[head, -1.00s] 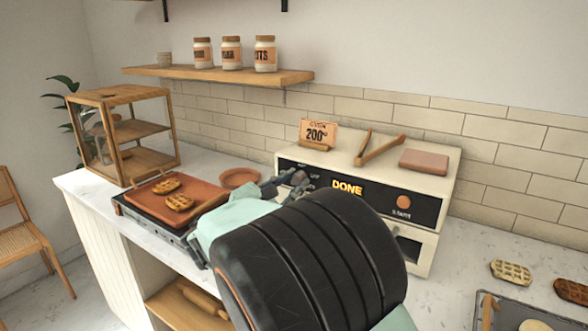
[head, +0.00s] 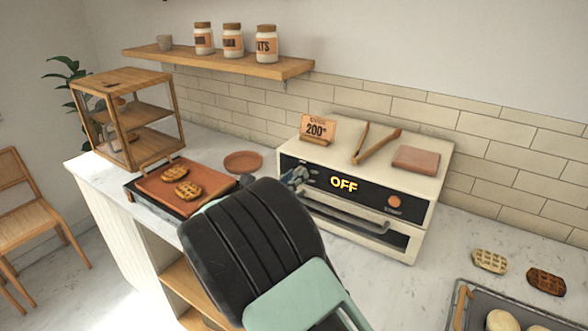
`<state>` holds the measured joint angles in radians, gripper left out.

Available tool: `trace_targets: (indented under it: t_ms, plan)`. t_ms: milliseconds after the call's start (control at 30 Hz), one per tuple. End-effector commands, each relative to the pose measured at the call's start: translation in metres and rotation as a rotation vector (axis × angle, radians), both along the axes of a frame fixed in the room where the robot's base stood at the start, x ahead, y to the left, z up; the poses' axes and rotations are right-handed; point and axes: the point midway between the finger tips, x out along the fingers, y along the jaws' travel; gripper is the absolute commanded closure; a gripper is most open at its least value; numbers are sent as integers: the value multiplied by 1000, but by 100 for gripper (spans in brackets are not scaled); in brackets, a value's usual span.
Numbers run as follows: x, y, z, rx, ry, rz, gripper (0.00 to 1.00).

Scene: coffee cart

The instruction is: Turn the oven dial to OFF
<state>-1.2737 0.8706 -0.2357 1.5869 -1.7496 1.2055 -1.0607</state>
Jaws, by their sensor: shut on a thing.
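The cream oven (head: 365,150) stands on the counter with a black front panel. Its lit display (head: 344,184) reads OFF. My gripper (head: 298,178) is at the left end of the panel, where it is shut on the oven dial. The gripper and arm cover the dial, so its pointer and most markings cannot be seen. An orange start button (head: 394,201) is at the right of the panel.
A metal handle (head: 340,216) crosses the oven front below the panel. Tongs (head: 375,143), a 200° sign (head: 317,129) and a pinkish block (head: 416,159) sit on top. A waffle griddle (head: 150,184) and round plate (head: 243,162) are left; a tray (head: 458,308) is front right.

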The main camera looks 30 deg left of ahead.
Motion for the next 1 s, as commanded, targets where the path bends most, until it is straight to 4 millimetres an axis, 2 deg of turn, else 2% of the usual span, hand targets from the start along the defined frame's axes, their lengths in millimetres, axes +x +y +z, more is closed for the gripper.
trace_targets:
  t_ms: [300, 767, 800, 933, 1000]
  plan:
    - [0, 0, 1, -97, 8, -1, 100]
    - [0, 0, 0, -110, 9, 0, 100]
    - [0, 0, 0, -110, 9, 0, 77]
    - [0, 0, 0, -110, 9, 0, 63]
    - [0, 0, 0, -110, 9, 0, 60]
